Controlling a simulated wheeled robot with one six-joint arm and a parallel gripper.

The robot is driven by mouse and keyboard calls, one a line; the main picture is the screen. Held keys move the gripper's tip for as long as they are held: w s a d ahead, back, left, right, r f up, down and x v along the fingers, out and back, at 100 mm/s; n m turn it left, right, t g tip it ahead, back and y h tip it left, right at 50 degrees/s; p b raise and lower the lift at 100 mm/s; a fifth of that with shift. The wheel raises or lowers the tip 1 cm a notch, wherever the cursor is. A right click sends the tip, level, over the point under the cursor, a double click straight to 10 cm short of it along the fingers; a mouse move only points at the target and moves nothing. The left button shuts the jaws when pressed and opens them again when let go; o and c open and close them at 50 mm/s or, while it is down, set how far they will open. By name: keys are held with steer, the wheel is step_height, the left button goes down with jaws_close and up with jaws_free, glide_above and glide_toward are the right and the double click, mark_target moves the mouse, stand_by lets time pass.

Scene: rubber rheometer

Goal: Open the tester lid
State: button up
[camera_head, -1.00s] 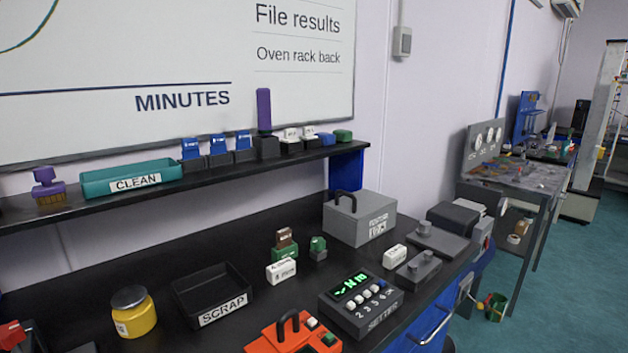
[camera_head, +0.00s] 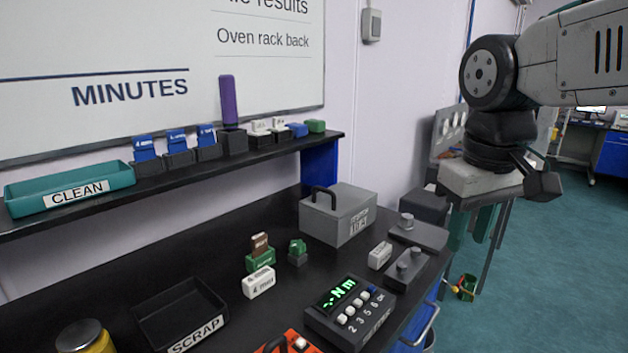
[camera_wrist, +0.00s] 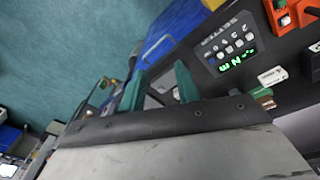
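Two things with black handles show, and I cannot tell for sure which is the tester. One is a grey box (camera_head: 337,218) on the bench, with a shut top and a label on its front. The other is an orange unit (camera_head: 300,343), mostly cut off at the bottom of the head view; part of it shows in the wrist view (camera_wrist: 294,14), with red and green buttons. My gripper (camera_head: 478,232) hangs fingers down at the right, off the bench's right end and apart from both. Its teal fingers show spread and empty in the wrist view (camera_wrist: 158,90).
A black setter box (camera_head: 350,312) with a green display stands at the bench front. Grey blocks (camera_head: 408,270) and small labelled blocks (camera_head: 259,281) lie around it. A black SCRAP tray (camera_head: 180,312) is at left. A shelf (camera_head: 250,146) with several blocks runs above.

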steer(key=w+a+r+n, duration=0.2)
steer(key=w+a, duration=0.2)
steer(key=w, duration=0.3)
steer(key=w+a+r+n, duration=0.1)
steer(key=w+a+r, duration=0.2)
steer(key=w, duration=0.4)
steer(key=n+h, duration=0.1)
steer(key=n, duration=0.2)
glide_toward(322, 190)
steer(key=f, duration=0.2)
steer(key=d+f, duration=0.1)
steer(key=f, duration=0.2)
steer(key=w+f, duration=0.1)
steer(key=f, duration=0.1)
steer(key=shift+d+f, duration=0.2)
steer(key=shift+d, duration=0.05)
jaws_close()
